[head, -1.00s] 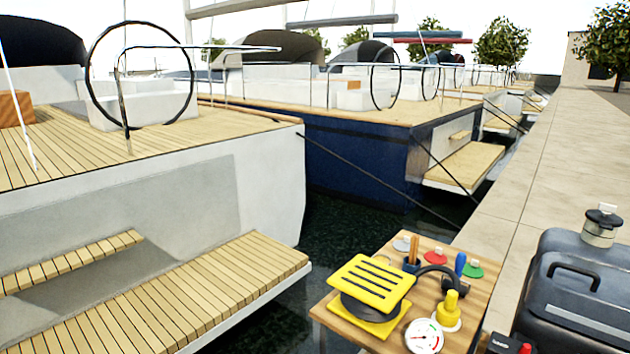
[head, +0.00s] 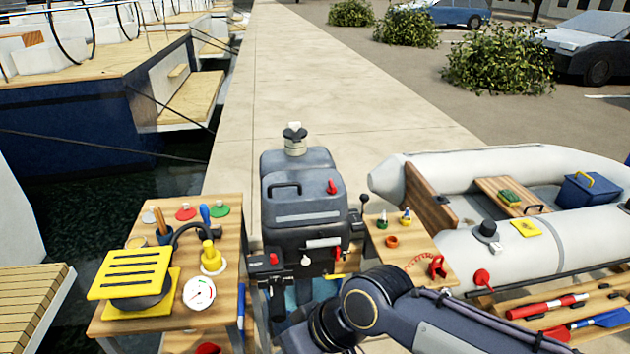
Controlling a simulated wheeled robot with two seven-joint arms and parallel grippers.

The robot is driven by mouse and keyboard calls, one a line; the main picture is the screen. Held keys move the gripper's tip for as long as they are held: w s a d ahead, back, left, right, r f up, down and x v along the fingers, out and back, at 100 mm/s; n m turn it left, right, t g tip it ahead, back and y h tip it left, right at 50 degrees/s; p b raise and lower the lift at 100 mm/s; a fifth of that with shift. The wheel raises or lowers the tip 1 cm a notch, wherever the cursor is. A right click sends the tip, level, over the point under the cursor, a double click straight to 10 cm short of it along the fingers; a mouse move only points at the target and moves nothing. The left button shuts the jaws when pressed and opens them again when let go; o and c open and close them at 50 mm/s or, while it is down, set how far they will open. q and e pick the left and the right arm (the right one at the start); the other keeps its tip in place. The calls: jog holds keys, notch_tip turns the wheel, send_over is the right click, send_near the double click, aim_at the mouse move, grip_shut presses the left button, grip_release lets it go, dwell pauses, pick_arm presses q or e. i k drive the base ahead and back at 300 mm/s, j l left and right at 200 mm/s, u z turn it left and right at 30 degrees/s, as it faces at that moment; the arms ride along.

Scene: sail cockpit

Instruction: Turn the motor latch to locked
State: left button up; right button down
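The grey outboard motor (head: 303,195) stands in the middle of the head view, at the quay edge. A small red lever (head: 332,187) sits on the right of its upper cover, beside a black carry handle. Lower on its front are a red knob (head: 273,258) and a pale bar with a red end (head: 323,243). I cannot tell which of these is the latch or how it is set. My dark grey arm crosses the bottom centre and hides part of the motor's lower right. Neither gripper shows in the head view.
A wooden table (head: 230,290) with a yellow-topped winch (head: 130,274) and a gauge (head: 199,293) stands left of the motor. A small wooden board (head: 385,262) with a red handle (head: 437,265) lies right. A grey inflatable boat (head: 480,262) is farther right.

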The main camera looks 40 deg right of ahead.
aim_at(332, 189)
jog(key=z, duration=1.5)
